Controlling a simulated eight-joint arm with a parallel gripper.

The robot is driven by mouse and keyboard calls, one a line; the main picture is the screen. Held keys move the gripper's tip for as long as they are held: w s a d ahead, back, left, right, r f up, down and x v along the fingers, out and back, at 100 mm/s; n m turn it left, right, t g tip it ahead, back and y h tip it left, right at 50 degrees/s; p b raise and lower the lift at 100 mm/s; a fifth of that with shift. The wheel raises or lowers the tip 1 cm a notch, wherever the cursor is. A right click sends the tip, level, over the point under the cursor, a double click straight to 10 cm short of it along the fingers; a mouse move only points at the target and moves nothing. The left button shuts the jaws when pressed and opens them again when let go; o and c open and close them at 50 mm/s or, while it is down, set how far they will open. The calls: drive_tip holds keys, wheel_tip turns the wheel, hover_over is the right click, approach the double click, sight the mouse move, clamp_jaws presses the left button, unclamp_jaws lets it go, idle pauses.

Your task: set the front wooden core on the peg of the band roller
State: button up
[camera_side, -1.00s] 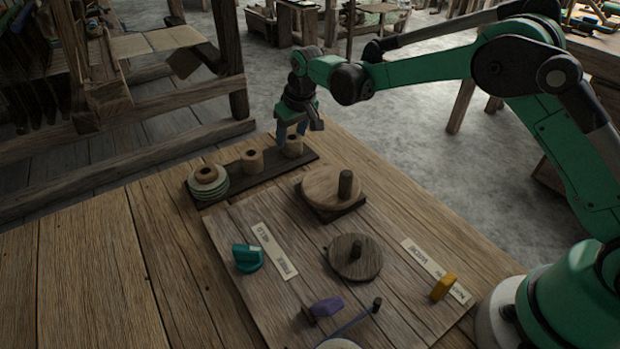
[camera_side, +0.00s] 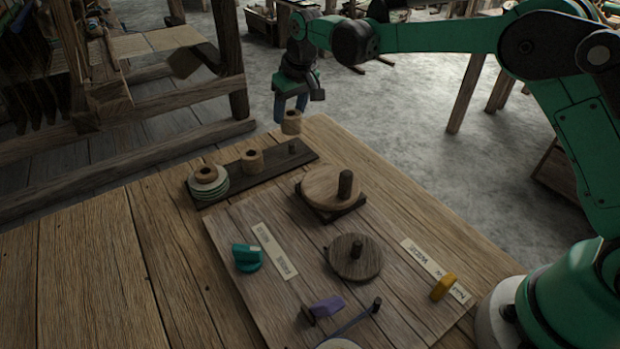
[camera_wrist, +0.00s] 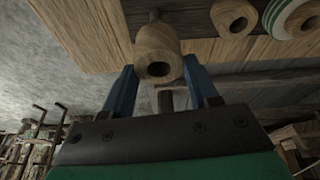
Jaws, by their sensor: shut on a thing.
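My gripper (camera_side: 291,112) is shut on a light wooden core (camera_side: 291,123) and holds it upright above the right end of the dark rack. In the wrist view the core (camera_wrist: 158,52) sits between the two blue fingers, its hole showing. I cannot tell which is the band roller.
The dark rack (camera_side: 225,168) has a bare peg (camera_side: 292,147) at right, a plain core (camera_side: 252,159) in the middle and a core with green-white rings (camera_side: 208,180) at left.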

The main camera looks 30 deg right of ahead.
drive_tip(key=s+a+r+n, duration=0.1)
drive_tip(key=s+a+r, duration=0.2)
drive_tip(key=s, duration=0.2)
drive_tip(key=n+y, duration=0.1)
drive_tip(key=n, duration=0.2)
hover_over(358, 242)
drive_tip(key=shift+w+r, duration=0.15)
drive_tip(key=shift+r, duration=0.05)
drive_tip(key=shift+s+f, duration=0.2)
drive_tip(key=shift+f, duration=2.85)
drive_tip(key=shift+f, duration=0.25)
drive_tip(key=shift+f, duration=0.25)
drive_tip(key=shift+f, duration=0.2)
